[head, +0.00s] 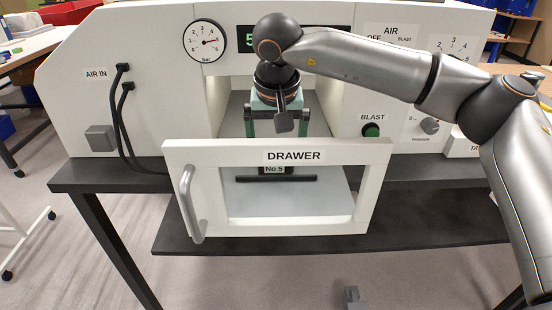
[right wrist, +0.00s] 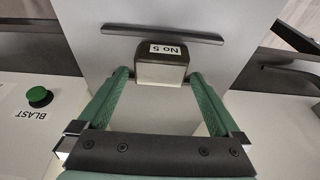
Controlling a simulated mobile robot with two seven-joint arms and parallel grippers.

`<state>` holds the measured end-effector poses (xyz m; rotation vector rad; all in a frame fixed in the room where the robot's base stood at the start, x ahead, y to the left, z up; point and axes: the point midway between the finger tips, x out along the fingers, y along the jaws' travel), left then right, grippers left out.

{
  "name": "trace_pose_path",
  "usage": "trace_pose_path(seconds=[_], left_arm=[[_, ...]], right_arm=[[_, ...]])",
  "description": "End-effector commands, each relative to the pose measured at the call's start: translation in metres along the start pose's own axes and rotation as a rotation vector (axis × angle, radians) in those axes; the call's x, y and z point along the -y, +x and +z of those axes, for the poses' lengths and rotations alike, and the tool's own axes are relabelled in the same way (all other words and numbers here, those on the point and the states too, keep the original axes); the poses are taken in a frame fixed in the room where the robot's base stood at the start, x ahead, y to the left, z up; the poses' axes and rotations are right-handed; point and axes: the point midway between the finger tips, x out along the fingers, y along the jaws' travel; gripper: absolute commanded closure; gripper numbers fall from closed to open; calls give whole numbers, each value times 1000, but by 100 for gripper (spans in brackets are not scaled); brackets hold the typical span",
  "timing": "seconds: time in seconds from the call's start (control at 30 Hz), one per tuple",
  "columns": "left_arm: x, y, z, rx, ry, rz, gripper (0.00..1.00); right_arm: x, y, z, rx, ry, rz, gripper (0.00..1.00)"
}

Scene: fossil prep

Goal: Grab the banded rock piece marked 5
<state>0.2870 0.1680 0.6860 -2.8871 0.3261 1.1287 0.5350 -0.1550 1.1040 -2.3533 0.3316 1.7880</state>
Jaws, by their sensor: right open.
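The rock piece (right wrist: 161,73) lies between the fingertips in the right wrist view, with a dark brown body, a paler face and a white "No 5" label. I cannot make out its bands. In the head view its label (head: 275,170) shows low behind the drawer front, the rest mostly hidden. My right gripper (right wrist: 159,74) is open, its green fingers on either side of the piece with a small gap at each side. I cannot tell how deep the tips reach. In the head view the right gripper (head: 278,128) points down behind the drawer front. My left gripper is not in view.
The open drawer (head: 375,185) has a white framed front with a handle (head: 190,203). A dark bar (right wrist: 163,34) lies beyond the piece. The cabinet (head: 150,60) carries gauges, hoses and a green BLAST button (head: 371,130). A dark bench (head: 110,175) supports it.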

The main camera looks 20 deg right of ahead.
Motion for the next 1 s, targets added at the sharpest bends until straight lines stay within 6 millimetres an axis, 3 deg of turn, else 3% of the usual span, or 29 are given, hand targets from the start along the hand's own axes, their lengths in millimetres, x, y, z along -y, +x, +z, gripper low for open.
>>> trace_pose_path(seconds=[0.2,0.47,1.0], left_arm=[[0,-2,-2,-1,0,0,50],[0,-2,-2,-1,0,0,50],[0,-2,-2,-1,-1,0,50]], right_arm=[[0,27,2,2,2,0,0],[0,30,2,0,2,-2,0],[0,29,2,0,2,-2,60]])
